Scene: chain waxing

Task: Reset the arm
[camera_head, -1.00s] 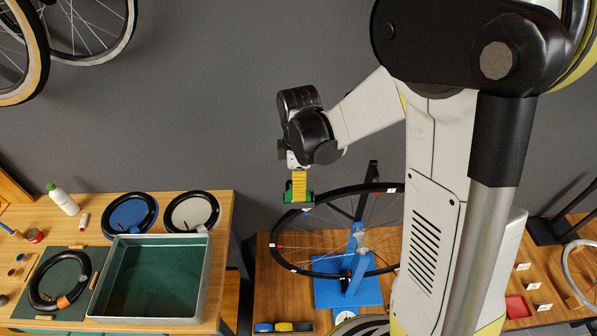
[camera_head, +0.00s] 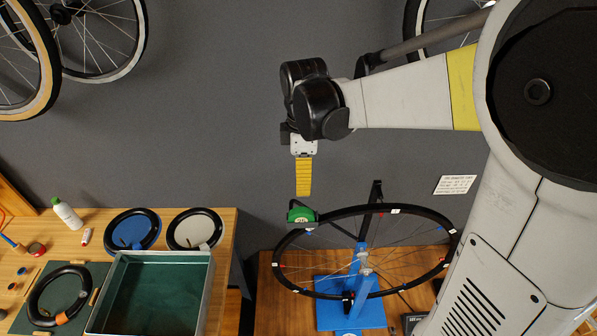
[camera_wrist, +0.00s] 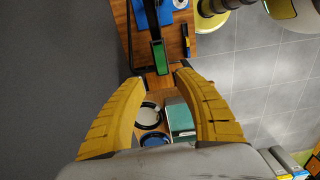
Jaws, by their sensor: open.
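My gripper (camera_head: 304,192) has yellow ribbed fingers that point down, in front of the grey wall. In the wrist view, its two fingers (camera_wrist: 162,75) stand wide apart with nothing between them. In the head view, they overlap edge-on and look like one finger. Below the fingertips, a green-topped dark piece (camera_head: 301,215) sits at the left end of the wheel rim, apart from the gripper. Its green face also shows in the wrist view (camera_wrist: 160,58), beyond the fingertips.
A spoked wheel (camera_head: 432,211) rests on a blue stand (camera_head: 340,314) on the right bench (camera_head: 265,300). The left bench (camera_head: 225,225) holds a green-lined tray (camera_head: 207,283), several ring-shaped parts and a white bottle (camera_head: 66,214). Bicycle wheels (camera_head: 140,60) hang on the wall.

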